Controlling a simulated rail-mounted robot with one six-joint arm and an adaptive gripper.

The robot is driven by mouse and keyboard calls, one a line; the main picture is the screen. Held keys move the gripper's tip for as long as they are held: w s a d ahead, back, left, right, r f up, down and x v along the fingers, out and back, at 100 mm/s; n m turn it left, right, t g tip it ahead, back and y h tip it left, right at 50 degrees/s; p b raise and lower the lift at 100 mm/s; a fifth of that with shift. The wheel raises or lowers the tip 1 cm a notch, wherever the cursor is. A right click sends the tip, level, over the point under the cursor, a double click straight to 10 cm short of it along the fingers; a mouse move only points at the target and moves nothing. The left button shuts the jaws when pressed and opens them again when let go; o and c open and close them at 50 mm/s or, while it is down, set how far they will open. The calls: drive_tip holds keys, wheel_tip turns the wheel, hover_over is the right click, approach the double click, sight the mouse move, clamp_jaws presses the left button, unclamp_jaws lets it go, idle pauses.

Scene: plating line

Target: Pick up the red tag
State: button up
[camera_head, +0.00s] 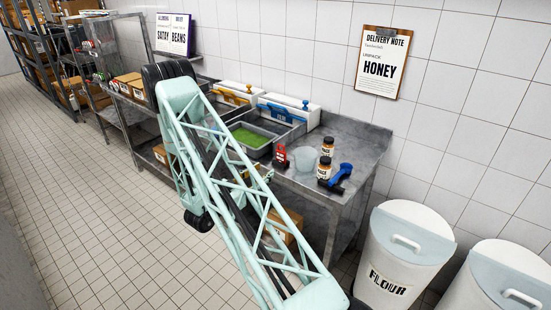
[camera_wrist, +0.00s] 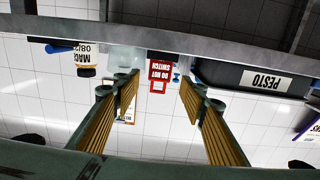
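The red tag (camera_head: 281,156) stands on the steel counter, left of a clear tub, in the head view. In the wrist view, which looks upside down, the red tag (camera_wrist: 160,75) reads "DO NOT SWITCH" and shows between my finger tips, apart from them and farther off. My gripper (camera_wrist: 160,96) is open and empty, with its two ribbed yellow-brown fingers spread to either side of the tag.
The steel counter (camera_head: 345,140) also holds the clear tub (camera_head: 305,158), jars (camera_head: 324,167) and a blue-handled tool (camera_head: 342,175) right of the tag. A grey bin with green contents (camera_head: 252,138) stands to the left. A flour bin (camera_head: 400,262) stands on the floor at right.

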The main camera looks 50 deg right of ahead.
sight(280, 158)
drive_tip(key=shift+d, duration=0.15)
drive_tip(key=shift+s+d, duration=0.2)
drive_tip(key=shift+d, duration=4)
drive_tip(key=shift+d, duration=2.6)
drive_tip(key=c, duration=0.6)
